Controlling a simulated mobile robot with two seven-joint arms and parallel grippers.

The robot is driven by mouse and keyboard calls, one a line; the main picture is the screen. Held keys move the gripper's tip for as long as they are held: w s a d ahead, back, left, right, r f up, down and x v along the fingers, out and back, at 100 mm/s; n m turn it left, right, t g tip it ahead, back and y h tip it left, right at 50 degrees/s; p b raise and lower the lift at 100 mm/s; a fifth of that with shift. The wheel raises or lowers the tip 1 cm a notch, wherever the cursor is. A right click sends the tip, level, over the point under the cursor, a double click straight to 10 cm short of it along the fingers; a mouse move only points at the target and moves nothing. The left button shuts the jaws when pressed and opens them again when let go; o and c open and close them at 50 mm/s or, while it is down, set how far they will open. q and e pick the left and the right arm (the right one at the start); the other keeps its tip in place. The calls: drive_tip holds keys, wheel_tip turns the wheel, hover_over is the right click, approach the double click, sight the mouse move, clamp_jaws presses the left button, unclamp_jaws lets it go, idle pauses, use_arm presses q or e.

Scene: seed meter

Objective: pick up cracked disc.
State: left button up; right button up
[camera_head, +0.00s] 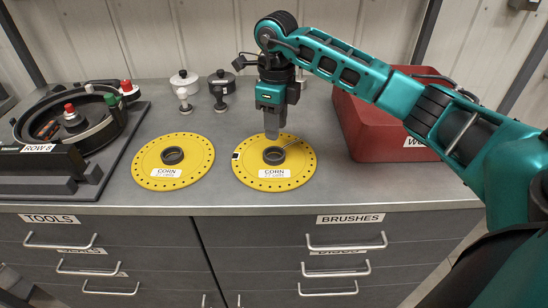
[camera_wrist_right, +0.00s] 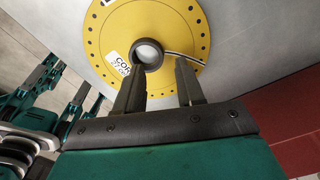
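Two yellow perforated discs labelled CORN lie flat on the bench. The right disc (camera_head: 256,171) has a dark curved line from its hub toward the rim, like a crack, which also shows on the disc in the right wrist view (camera_wrist_right: 105,45). The left disc (camera_head: 148,163) shows no such line. My right gripper (camera_head: 271,136) points down, just behind the hub of the right disc. In the right wrist view its two fingers (camera_wrist_right: 158,75) are spread with nothing between them. Any contact cannot be judged. My left gripper does not show clearly in either view.
A seed meter housing (camera_head: 65,140) marked ROW 8 stands at the left. Two knobbed parts, one white (camera_head: 184,85) and one dark (camera_head: 220,88), stand behind the discs. A red box (camera_head: 375,135) is at the right. Bench space between discs and box is clear.

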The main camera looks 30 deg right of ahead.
sight(277, 148)
drive_tip(key=f, duration=0.5)
drive_tip(key=shift+s+f, duration=0.2)
drive_tip(key=shift+f, duration=0.1)
drive_tip(key=shift+c, duration=0.3)
clamp_jaws()
